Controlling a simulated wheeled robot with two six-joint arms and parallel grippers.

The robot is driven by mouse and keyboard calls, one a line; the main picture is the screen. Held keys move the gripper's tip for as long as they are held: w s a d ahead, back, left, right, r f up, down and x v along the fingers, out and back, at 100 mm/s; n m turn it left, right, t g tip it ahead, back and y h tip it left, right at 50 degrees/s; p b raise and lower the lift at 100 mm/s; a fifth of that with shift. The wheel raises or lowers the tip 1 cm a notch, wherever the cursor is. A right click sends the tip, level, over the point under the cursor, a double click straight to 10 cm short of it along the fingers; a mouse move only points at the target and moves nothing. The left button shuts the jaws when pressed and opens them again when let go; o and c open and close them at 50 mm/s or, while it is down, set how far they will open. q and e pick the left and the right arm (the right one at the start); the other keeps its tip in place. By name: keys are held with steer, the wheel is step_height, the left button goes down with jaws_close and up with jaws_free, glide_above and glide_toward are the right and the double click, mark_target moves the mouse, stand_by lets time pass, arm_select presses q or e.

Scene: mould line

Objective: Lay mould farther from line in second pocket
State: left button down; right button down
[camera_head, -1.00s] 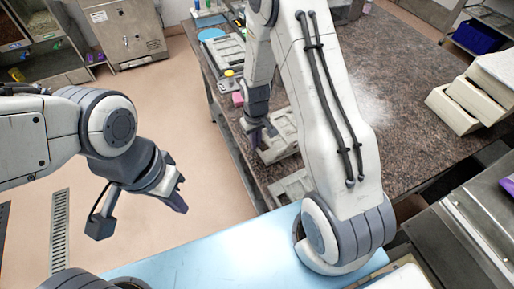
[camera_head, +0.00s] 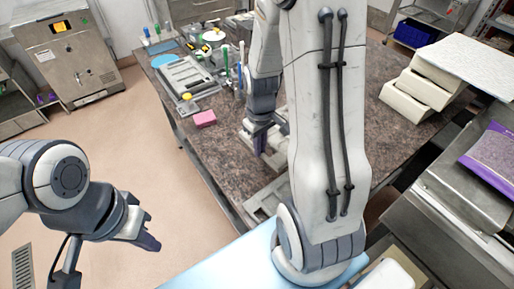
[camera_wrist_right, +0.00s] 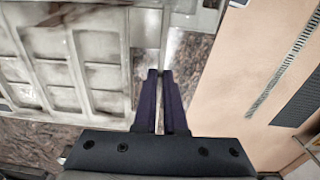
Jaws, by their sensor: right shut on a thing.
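My right gripper (camera_head: 262,146) points down at a pale grey mould (camera_head: 282,120) on the brown speckled table, mostly hidden behind my right arm. In the right wrist view the fingers (camera_wrist_right: 160,76) are close together at the edge of a pale mould with several square cavities (camera_wrist_right: 60,65). They are shut on its rim; the exact contact is hard to see. Another pale grey mould or tray (camera_head: 262,198) lies nearer, at the table's front left edge, partly hidden by my arm. My left gripper (camera_head: 150,232) hangs empty over the floor; its finger gap is not clear.
A grey tray (camera_head: 188,75), a pink block (camera_head: 205,119), a yellow-topped item (camera_head: 187,99) and bottles stand on the table's far left. White blocks (camera_head: 418,92) are stacked at the right. The table (camera_head: 385,165) is clear between arm and blocks. Open floor lies left.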

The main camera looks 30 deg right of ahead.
steer(key=shift+r+p, duration=0.7)
steer(key=shift+r, duration=0.35)
steer(key=shift+w, duration=0.1)
